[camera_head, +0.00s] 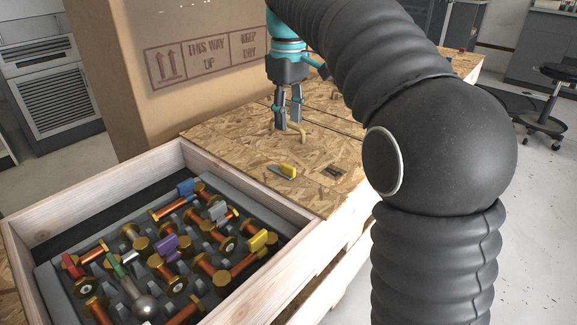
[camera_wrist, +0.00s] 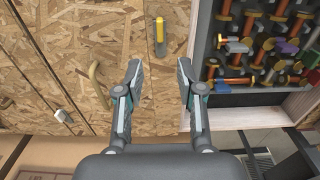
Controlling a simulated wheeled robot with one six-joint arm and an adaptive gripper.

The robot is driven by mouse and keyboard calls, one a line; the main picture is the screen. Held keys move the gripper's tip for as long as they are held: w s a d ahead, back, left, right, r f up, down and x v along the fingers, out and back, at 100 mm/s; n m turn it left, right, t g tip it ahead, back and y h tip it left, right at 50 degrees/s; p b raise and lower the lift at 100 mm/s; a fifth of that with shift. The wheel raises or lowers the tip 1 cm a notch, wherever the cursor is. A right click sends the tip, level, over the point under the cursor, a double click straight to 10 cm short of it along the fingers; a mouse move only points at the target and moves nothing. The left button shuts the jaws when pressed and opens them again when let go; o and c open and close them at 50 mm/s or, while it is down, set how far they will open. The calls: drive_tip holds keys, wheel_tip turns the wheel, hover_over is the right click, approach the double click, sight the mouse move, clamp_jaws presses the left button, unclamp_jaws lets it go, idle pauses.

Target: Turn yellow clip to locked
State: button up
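A small yellow clip (camera_head: 288,170) sits on a grey metal base on the chipboard lid, just behind the crate's wooden edge. It shows in the wrist view (camera_wrist: 159,34) at top centre, beside a seam in the board. My gripper (camera_head: 288,123) points down over the lid, further back than the clip on the lid. In the wrist view my gripper (camera_wrist: 160,70) has its two fingers well apart with nothing between them, and the clip is beyond the fingertips.
A curved brass handle (camera_head: 300,135) stands near my fingers, left of them in the wrist view (camera_wrist: 97,85). A wooden crate (camera_head: 95,190) holds copper tubes and coloured clips. A large cardboard box (camera_head: 165,60) rises behind. A dark plate (camera_head: 333,172) lies right of the clip.

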sight(289, 166)
wheel_tip(289, 166, down, 12)
drive_tip(key=b, duration=0.3)
drive_tip(key=shift+f, duration=0.2)
clamp_jaws()
